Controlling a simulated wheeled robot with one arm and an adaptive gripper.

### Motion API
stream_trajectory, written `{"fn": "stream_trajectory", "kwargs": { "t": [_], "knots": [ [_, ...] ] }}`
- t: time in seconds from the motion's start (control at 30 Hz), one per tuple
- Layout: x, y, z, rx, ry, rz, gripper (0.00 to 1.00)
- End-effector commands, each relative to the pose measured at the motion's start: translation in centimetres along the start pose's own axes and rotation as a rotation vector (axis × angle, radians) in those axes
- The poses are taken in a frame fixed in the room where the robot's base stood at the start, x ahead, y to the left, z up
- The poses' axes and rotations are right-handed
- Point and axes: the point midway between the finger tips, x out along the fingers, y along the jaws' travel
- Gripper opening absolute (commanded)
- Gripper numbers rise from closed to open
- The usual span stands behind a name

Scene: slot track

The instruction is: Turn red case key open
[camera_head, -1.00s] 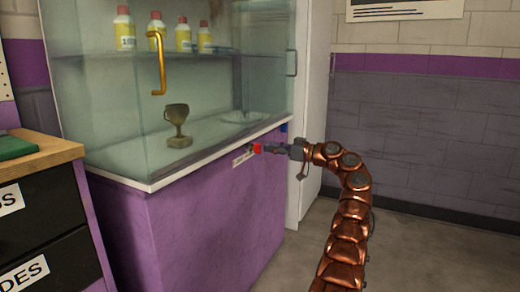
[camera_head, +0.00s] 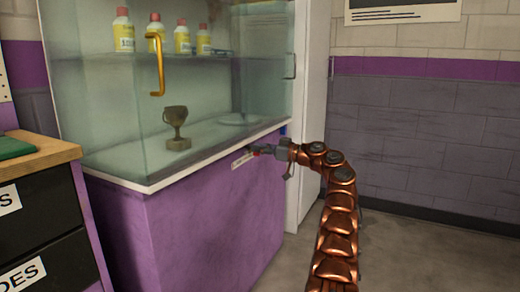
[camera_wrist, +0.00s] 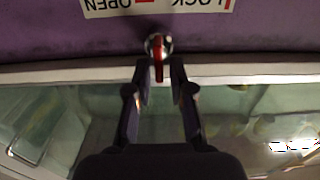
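The red key (camera_wrist: 158,56) sits in a round silver lock (camera_wrist: 158,42) on the purple front of the glass case, just below the white rim. Its handle lies upright in the wrist view. My gripper (camera_wrist: 160,70) reaches it from the front, with one fingertip on each side of the key and narrow gaps showing. In the head view my gripper (camera_head: 266,151) covers most of the key, and only a bit of red (camera_head: 256,152) shows. A white label (camera_wrist: 155,6) reading LOCK and OPEN, upside down in the wrist view, is beside the lock.
The glass case (camera_head: 110,100) holds a trophy cup (camera_head: 177,125), a plate (camera_head: 238,119) and several yellow bottles (camera_head: 124,33). A gold handle (camera_head: 158,65) is on its glass. A drawer cabinet (camera_head: 45,205) stands at the left. Floor is clear at the right.

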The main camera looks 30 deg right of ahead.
Motion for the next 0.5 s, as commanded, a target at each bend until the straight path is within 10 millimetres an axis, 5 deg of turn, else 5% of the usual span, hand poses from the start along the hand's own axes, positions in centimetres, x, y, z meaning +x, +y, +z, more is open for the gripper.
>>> {"fn": "stream_trajectory", "kwargs": {
  "t": [0.17, 0.5],
  "knots": [
    [0.0, 0.0, 0.01, 0.0, 0.0, 0.0, 0.0],
    [0.01, -0.03, 0.02, 0.002, 0.0, -0.001, 0.0]
  ]
}}
